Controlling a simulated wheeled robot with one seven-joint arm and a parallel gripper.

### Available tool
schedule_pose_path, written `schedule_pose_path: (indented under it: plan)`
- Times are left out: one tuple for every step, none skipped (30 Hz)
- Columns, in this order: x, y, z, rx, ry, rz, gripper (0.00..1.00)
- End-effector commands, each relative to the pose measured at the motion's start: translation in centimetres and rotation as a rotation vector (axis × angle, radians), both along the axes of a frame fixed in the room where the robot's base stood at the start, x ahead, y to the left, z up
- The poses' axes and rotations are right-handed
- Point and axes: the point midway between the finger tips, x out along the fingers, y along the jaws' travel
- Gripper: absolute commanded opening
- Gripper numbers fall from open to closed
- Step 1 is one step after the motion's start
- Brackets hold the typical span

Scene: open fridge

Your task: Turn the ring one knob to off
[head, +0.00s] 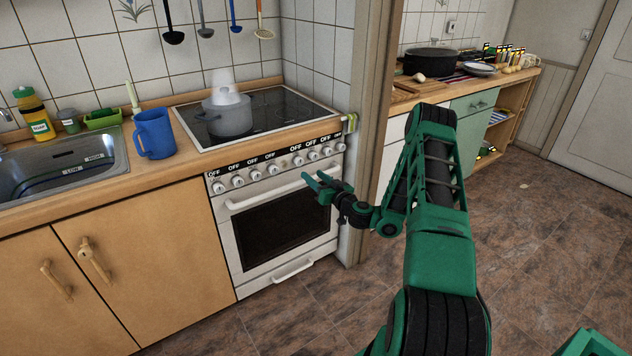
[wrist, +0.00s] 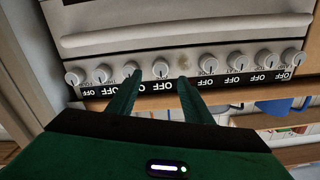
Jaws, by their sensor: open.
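The white stove front (head: 275,215) carries a row of several white knobs with "OFF" labels above them. In the head view a left group includes one knob (head: 218,187), and a right group includes another (head: 297,161). Which is the ring one knob I cannot tell. My gripper (head: 315,181) is open and empty in front of the right group. The wrist view shows the stove upside down. There my gripper (wrist: 160,77) has its fingers spread on either side of one knob (wrist: 161,68), which is fourth from the picture's left. Contact is not clear.
A grey pot (head: 227,118) with a white item on it stands on the black cooktop (head: 275,112). A blue mug (head: 154,134) stands on the counter to the left. The oven handle (head: 270,192) juts out below the knobs. A door-frame post (head: 372,110) is right of the stove.

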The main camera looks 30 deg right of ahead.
Motion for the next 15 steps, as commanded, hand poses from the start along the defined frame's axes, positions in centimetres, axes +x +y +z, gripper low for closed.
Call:
schedule_pose_path:
  plan:
    - [-0.5, -0.2, -0.1, 0.003, 0.001, -0.004, 0.46]
    - [-0.7, -0.1, -0.1, 0.003, 0.002, -0.003, 0.46]
    - [-1.0, -0.1, -0.1, 0.004, 0.002, -0.002, 0.46]
    - [-1.1, -0.1, -0.1, 0.003, 0.001, -0.002, 0.46]
    - [-1.3, -0.1, 0.0, 0.002, 0.000, -0.001, 0.46]
    - [-1.4, -0.1, 0.0, 0.002, 0.000, -0.001, 0.46]
    - [-1.5, -0.1, 0.0, 0.002, 0.000, -0.001, 0.46]
    - [-1.6, -0.1, 0.0, 0.001, -0.001, -0.001, 0.46]
    - [-1.6, -0.1, 0.0, 0.000, -0.001, -0.001, 0.46]
    - [-1.7, -0.1, 0.0, 0.000, -0.001, 0.000, 0.46]
    - [-1.7, -0.1, 0.0, 0.000, -0.001, 0.000, 0.46]
    - [-1.7, 0.0, 0.0, 0.000, -0.001, 0.000, 0.46]
    - [-1.7, 0.0, 0.1, 0.000, -0.001, 0.000, 0.46]
    - [-1.7, 0.0, 0.1, 0.000, -0.001, 0.000, 0.46]
    - [-1.7, 0.0, 0.1, -0.001, -0.001, 0.000, 0.46]
